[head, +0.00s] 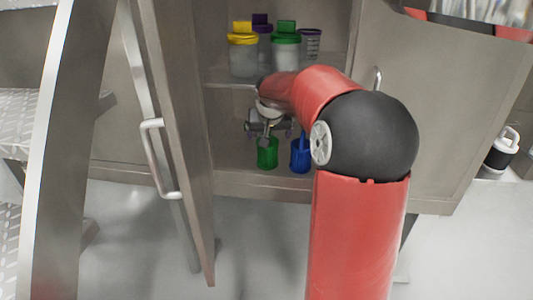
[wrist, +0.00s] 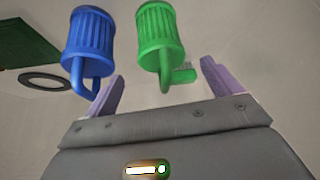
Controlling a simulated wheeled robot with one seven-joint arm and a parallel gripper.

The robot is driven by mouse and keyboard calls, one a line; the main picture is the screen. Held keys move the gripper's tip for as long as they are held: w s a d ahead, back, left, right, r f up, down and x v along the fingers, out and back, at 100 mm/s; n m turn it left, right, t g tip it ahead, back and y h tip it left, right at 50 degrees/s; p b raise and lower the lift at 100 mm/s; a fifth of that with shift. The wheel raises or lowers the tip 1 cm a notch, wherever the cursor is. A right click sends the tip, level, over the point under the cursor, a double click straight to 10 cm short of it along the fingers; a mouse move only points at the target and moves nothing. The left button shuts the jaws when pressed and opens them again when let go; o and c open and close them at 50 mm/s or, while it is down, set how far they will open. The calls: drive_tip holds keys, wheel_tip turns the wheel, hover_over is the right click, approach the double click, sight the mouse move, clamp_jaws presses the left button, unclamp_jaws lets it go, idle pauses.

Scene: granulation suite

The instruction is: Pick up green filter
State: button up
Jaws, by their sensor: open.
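The green filter (head: 267,153) stands on the lower floor of the cabinet, a ribbed cup with a thin bent stem. It also shows in the wrist view (wrist: 158,33), its stem pointing toward my gripper. The blue filter (head: 300,156), of the same shape, is beside it; in the wrist view it is on the left (wrist: 88,38). My gripper (wrist: 162,82) is open and empty, and the green stem appears between its purple fingers, though depth is unclear. In the head view my gripper (head: 262,129) is just above the green filter, partly hidden by my arm.
The shelf (head: 232,84) above holds jars with yellow, purple and green lids (head: 286,38) and a graduated cup (head: 311,44). The open cabinet door (head: 180,130) stands left of my arm. A dark ring (wrist: 45,81) and a small green brush-like piece (wrist: 184,75) show in the wrist view.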

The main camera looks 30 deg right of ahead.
sight(267, 159)
drive_tip(key=b+x, duration=0.1)
drive_tip(key=x, duration=0.4)
drive_tip(key=shift+a+f, duration=0.15)
drive_tip(key=shift+f, duration=0.05)
drive_tip(key=shift+c, duration=0.3)
drive_tip(key=c, duration=1.1)
drive_tip(key=shift+r, duration=0.15)
